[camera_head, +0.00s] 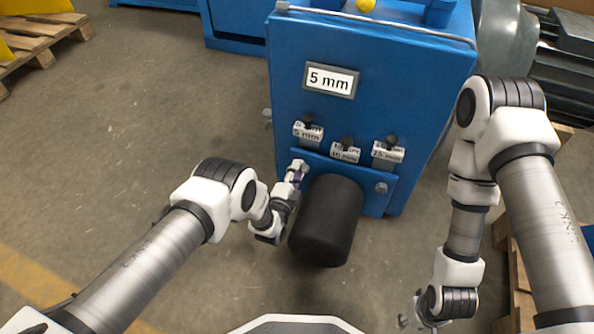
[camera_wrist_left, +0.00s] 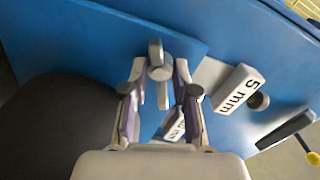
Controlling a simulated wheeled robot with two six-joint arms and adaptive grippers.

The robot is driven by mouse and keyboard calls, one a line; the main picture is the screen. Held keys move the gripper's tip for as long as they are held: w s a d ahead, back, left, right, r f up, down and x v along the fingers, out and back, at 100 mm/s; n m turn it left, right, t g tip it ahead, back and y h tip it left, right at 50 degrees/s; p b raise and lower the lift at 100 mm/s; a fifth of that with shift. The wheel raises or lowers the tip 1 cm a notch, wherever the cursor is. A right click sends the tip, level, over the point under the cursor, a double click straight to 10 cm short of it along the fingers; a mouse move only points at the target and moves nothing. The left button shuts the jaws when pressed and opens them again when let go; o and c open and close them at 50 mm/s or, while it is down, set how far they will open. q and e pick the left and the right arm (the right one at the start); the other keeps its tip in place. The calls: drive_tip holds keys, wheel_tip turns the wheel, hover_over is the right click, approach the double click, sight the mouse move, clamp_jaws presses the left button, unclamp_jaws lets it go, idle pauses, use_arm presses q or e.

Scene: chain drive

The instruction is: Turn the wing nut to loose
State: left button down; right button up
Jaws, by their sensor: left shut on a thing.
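A grey metal wing nut (camera_wrist_left: 156,52) sits on the left part of a blue plate (camera_wrist_left: 120,28) on the blue machine housing. My left gripper (camera_wrist_left: 159,80) has its two fingertips on either side of the nut and is shut on it. In the head view my left gripper (camera_head: 296,174) reaches the plate's left end, just left of a black cylinder (camera_head: 328,222), and largely hides the nut. A second grey fastener (camera_head: 381,188) shows at the plate's right end. My right gripper (camera_head: 416,317) hangs low at the right, away from the housing; its jaws are too small to judge.
Several labelled grey shims (camera_head: 308,133) hang on the housing above the plate, below a "5 mm" sign (camera_head: 331,80). The black cylinder stands close beside my left gripper. A pallet (camera_head: 40,35) lies at the upper left. The floor on the left (camera_head: 140,120) is clear.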

use_arm(q)
drive_tip(key=shift+n, duration=0.8)
drive_tip(key=c, duration=1.1)
unclamp_jaws()
drive_tip(key=shift+c, duration=0.2)
drive_tip(key=shift+s, duration=0.1)
drive_tip(key=v, duration=1.2)
